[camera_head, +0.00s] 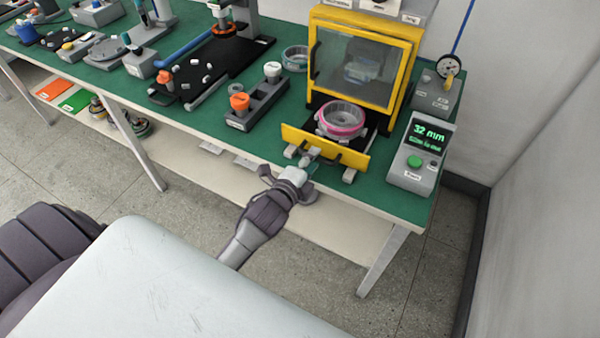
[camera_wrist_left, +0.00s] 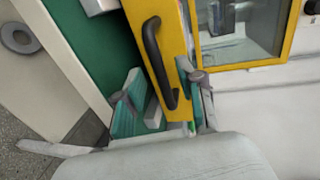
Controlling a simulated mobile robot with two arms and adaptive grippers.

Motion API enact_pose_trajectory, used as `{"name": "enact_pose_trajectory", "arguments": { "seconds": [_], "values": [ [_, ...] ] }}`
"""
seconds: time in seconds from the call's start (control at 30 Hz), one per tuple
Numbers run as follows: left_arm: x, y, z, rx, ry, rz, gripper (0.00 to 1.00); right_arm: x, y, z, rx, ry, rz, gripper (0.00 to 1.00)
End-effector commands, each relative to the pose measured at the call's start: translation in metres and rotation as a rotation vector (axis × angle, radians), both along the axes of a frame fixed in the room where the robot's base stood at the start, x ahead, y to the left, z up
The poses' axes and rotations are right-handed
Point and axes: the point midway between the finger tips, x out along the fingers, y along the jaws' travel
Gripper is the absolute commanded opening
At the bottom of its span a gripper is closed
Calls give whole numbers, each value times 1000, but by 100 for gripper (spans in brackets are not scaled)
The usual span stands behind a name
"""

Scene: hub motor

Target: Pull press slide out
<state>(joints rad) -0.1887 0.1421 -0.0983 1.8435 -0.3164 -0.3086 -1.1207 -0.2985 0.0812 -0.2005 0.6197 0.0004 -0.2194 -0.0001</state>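The press slide shows in the head view as a yellow front panel (camera_head: 325,148) with a dark bar handle, standing out in front of the yellow press enclosure (camera_head: 398,75). My left gripper (camera_head: 306,160) is at the left part of the panel front. In the left wrist view, the black handle (camera_wrist_left: 156,62) has its lower end between the spread teal-padded fingers of my left gripper (camera_wrist_left: 160,88). It looks open; contact with the handle is unclear. My right gripper is not in view.
A grey box with a "32 mm" display (camera_head: 417,150) and green button stands right of the slide. A grey block with an orange knob (camera_head: 258,105) stands to its left. The green table edge lies under the panel; open floor (camera_head: 190,210) is in front.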

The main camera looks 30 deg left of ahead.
Motion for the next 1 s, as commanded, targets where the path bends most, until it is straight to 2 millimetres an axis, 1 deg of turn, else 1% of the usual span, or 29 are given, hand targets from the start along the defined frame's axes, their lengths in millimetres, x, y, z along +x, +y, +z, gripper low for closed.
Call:
{"name": "enact_pose_trajectory", "arguments": {
  "seconds": [0.03, 0.2, 0.3, 0.43, 0.6, 1.0],
  "values": [
    [-12, 0, 1, 1, 3, 0, 38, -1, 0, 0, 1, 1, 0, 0],
    [-49, 0, 9, 1, 4, 0, 38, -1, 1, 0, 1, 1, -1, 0],
    [-68, 0, 13, 1, 3, -1, 38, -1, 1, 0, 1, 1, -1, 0],
    [-86, 0, 17, 1, 2, 0, 38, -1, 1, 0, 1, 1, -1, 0],
    [-97, 0, 21, 0, 1, 0, 38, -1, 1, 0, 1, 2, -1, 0],
    [-98, 0, 21, 1, 0, 0, 38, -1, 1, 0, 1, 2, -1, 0]
  ]
}}
